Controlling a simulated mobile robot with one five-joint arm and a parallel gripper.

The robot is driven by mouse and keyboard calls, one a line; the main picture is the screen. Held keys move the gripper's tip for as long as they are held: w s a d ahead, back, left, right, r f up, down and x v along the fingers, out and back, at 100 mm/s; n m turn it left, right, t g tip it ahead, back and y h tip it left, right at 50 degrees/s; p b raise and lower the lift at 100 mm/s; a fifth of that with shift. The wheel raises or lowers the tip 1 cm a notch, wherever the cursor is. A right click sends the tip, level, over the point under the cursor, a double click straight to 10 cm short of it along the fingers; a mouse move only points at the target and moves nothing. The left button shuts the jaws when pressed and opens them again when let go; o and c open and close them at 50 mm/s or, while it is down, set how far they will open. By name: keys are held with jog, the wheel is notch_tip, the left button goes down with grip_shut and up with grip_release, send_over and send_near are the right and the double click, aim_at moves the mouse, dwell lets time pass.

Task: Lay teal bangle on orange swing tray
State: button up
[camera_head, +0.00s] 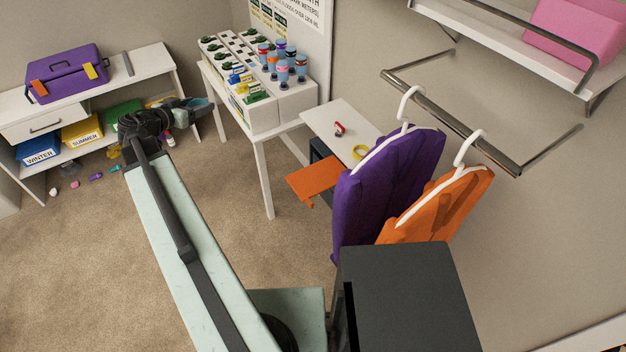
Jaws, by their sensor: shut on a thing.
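The orange swing tray (316,177) juts out level below the small white table, in the middle of the view. Its top is bare. My gripper (192,109) is at the end of my outstretched arm, at the upper left in front of the white shelf unit. It is shut on a small teal thing (199,103), which looks like the teal bangle, though the dark fingers partly hide it and its shape is unclear. The gripper is well to the left of the tray and apart from it.
The white table (340,119) holds a red item (339,130) and a yellow ring (360,151). A purple garment (385,185) and an orange garment (440,208) hang right of the tray. A bench (262,108) with bottles stands between gripper and tray. Small items litter the floor at left.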

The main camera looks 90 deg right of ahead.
jog(key=s+a+f+m+g+y+b, duration=0.2)
jog(key=s+a+f+b, duration=0.1)
jog(key=s+f+b, duration=0.5)
jog(key=s+a+f+m+g+y+b, duration=0.2)
jog(key=s+f+b, duration=0.6)
jog(key=f+b, duration=0.7)
jog(key=s+a+f+m+g+y+b, duration=0.2)
jog(key=s+a+f+m+y+b, duration=0.1)
jog(key=s+f+b, duration=0.6)
notch_tip(320, 180, down, 4)
jog(key=a+m+b, duration=0.1)
jog(key=b, duration=0.2)
jog(key=shift+a+r+g, duration=0.25)
jog(key=shift+g, duration=0.05)
